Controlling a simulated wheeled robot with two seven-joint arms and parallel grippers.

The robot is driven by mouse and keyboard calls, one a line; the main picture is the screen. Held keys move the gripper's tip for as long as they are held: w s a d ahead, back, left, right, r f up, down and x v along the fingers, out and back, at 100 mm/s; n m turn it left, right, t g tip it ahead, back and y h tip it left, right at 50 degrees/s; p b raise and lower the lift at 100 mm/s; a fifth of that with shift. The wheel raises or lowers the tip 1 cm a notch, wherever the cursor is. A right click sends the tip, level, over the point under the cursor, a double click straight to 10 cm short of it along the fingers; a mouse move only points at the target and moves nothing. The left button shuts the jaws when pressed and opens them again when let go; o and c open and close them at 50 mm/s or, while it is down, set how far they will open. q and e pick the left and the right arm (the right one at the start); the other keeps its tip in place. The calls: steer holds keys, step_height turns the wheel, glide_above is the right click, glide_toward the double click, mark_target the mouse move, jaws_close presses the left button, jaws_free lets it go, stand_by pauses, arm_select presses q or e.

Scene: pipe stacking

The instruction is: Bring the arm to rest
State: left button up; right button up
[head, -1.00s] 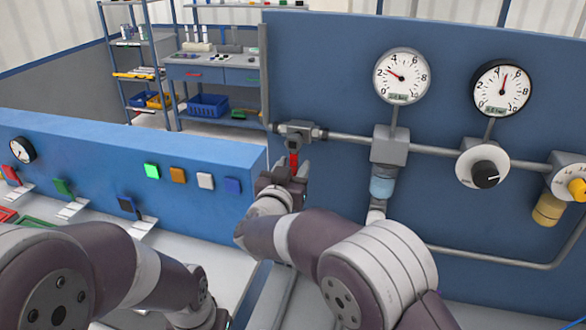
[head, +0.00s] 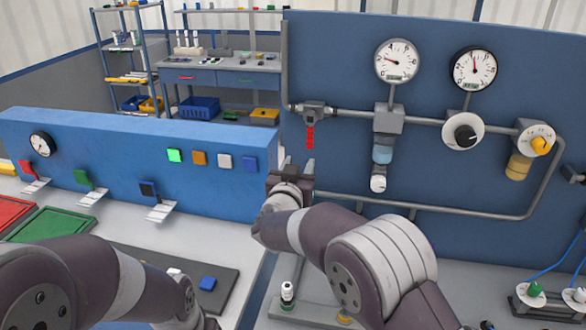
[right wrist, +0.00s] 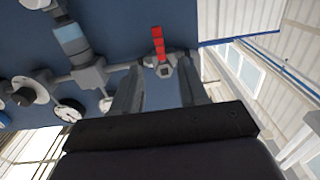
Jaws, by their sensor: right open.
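My right gripper (head: 296,168) is open and empty in the middle of the head view, with its fingers pointing up. It is just below the red valve handle (head: 310,138), with a gap between them. The handle hangs straight down from its grey valve (head: 314,110) on the blue panel. In the right wrist view, the two separate fingers of the right gripper (right wrist: 162,85) show with nothing between them. The red handle (right wrist: 158,42) is beyond the fingertips there. My left arm comes in at the lower left of the head view; its gripper is out of frame.
The blue panel (head: 350,60) carries pipes, two gauges (head: 396,61) and knobs. A low blue console (head: 110,150) with coloured buttons and switches is at left. Green (head: 50,225) and red trays lie below it. White connectors with blue cables (head: 533,290) are at lower right.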

steer(key=shift+w+d+f, duration=0.1)
steer(key=shift+w, duration=0.1)
steer(key=s+a+f+n+g+y, duration=0.2)
steer(key=s+f+g+y, duration=0.15)
steer(key=f, duration=0.35)
steer(key=s+a+f+n+g+y, duration=0.25)
steer(key=s+f+g, duration=0.2)
steer(key=f, duration=0.25)
steer(key=s+d+f+m+g+h, duration=0.2)
steer(key=s+d+g, duration=0.6)
steer(key=s+d, duration=1.6)
steer(key=shift+s+d+f+h, duration=0.2)
steer(key=shift+s+f+h, duration=0.2)
steer(key=shift+s+f, duration=0.55)
